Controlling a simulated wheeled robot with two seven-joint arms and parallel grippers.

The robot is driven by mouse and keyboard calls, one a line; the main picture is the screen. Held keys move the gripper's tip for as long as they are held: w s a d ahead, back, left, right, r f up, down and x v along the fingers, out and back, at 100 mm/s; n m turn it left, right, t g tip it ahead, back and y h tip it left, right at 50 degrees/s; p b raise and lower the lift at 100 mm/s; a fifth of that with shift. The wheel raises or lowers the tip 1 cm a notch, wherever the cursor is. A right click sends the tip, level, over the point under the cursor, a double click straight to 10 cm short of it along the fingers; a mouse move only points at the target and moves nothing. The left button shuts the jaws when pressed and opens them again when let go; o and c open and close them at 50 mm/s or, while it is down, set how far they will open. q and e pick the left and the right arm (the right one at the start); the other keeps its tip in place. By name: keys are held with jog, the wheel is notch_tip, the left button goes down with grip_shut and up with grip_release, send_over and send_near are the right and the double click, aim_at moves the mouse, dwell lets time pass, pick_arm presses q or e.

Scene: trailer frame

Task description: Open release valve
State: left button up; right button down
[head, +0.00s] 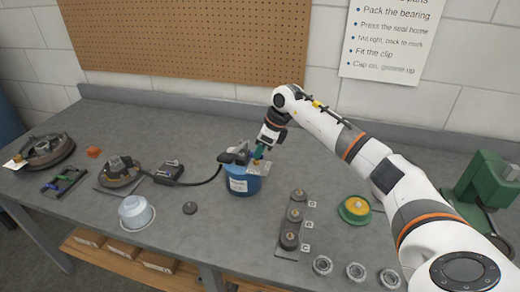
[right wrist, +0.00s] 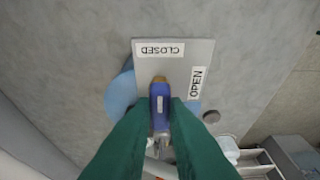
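A blue canister (head: 243,185) with a white label stands upright on the grey bench. My right gripper (head: 262,151) reaches down to its top. The right wrist view shows a pale plate (right wrist: 147,62) marked CLOSED along one edge and OPEN along the side. A blue valve handle (right wrist: 159,90) with a brass tip lies over the plate and points to the CLOSED label. The green fingers of my right gripper (right wrist: 161,101) press on both sides of the handle, with no clear gap. The handle's base is partly hidden by the fingers. My left gripper is not in view.
A strip with knobs (head: 293,222) and a green-yellow part (head: 354,209) lie to the right. A green press (head: 485,180) stands far right.

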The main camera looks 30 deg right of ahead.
jog(key=shift+m, duration=0.4)
jog(key=m, duration=0.1)
jog(key=m+t+h, duration=0.1)
jog(key=m, duration=0.1)
jog(key=shift+s+a+m+h, duration=0.1)
jog(key=shift+a+m+h, duration=0.05)
jog(key=shift+m+h, duration=0.15)
jog(key=m, duration=0.1)
jog(key=m+h+b, duration=0.1)
jog(key=m, duration=0.1)
jog(key=shift+a+m, duration=0.2)
jog(key=shift+m, duration=0.1)
jog(key=m+h+b, duration=0.1)
jog(key=m, duration=0.1)
jog(key=m+h+b, duration=0.1)
jog(key=m, duration=0.1)
jog(key=shift+a+m, duration=0.2)
jog(key=shift+m, duration=0.1)
jog(key=m+h, duration=0.1)
jog(key=m, duration=0.1)
jog(key=m+g+b, duration=0.1)
jog(key=m, duration=0.2)
jog(key=shift+w+a+h, duration=0.15)
jog(key=shift+w+h, duration=0.05)
jog(key=shift+h, duration=0.2)
jog(key=shift+m, duration=0.3)
jog(key=c, duration=1.4)
grip_release()
jog(key=shift+c, duration=0.2)
